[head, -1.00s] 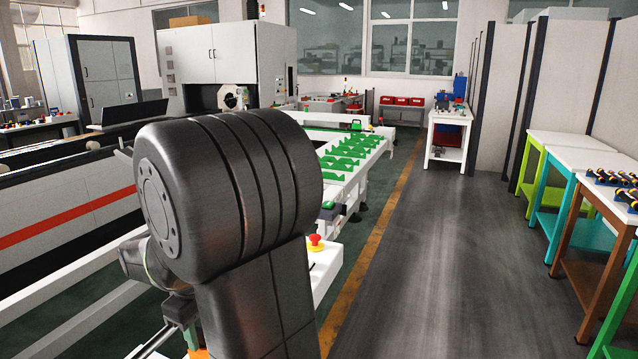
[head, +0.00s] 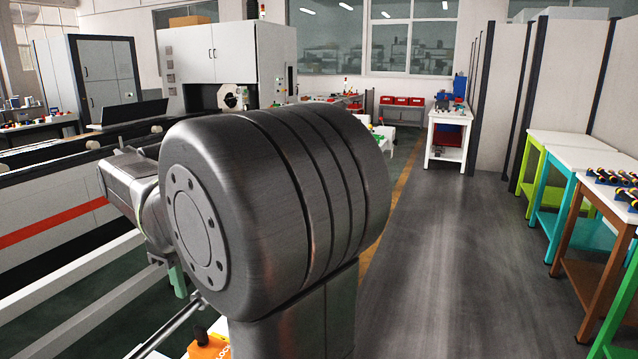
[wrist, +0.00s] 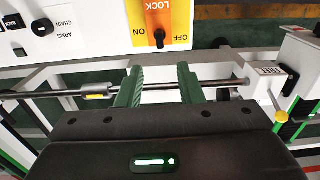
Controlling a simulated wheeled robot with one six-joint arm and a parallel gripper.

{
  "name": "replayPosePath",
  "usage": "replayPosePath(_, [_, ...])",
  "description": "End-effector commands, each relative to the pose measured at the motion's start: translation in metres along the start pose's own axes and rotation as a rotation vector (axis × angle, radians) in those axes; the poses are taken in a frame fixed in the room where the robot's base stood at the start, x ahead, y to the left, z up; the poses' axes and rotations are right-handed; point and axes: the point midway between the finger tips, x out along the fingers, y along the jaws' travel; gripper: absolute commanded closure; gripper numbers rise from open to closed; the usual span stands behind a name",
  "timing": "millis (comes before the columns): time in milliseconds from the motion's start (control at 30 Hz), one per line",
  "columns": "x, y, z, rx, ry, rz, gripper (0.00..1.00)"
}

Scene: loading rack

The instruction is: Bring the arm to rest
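My gripper (wrist: 159,78) shows in the wrist view with two green ribbed fingers spread apart and nothing held between them. A metal rod (wrist: 68,94) runs crosswise behind the fingers; I cannot tell how far off it is. In the head view my large dark arm joint fills the middle. A bit of a green finger (head: 178,280) shows at its lower left, and the rest of the gripper is hidden.
A yellow-orange lock panel (wrist: 176,14) with a black switch lies ahead of the fingers. A white box with a yellow-knobbed lever (wrist: 281,116) is at right. White frame rails (head: 85,290) run at left. The grey floor (head: 440,260) at right is clear, bordered by worktables (head: 575,145).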

Motion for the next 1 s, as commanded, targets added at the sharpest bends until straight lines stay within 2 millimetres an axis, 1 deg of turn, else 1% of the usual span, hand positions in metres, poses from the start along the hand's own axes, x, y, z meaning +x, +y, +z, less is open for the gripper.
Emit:
replayPosePath(33, [-0.011, 0.000, -0.001, 0.000, 0.003, 0.001, 0.66])
replayPosePath(67, [-0.014, 0.000, 0.000, 0.000, 0.003, 0.001, 0.66])
replayPosePath(100, [0.001, 0.000, 0.001, 0.000, -0.006, -0.003, 0.66])
replayPosePath(733, [0.129, -0.001, 0.001, 0.000, -0.007, -0.003, 0.66])
replayPosePath(1000, [0.128, 0.000, 0.000, 0.214, 0.000, 0.000, 0.66])
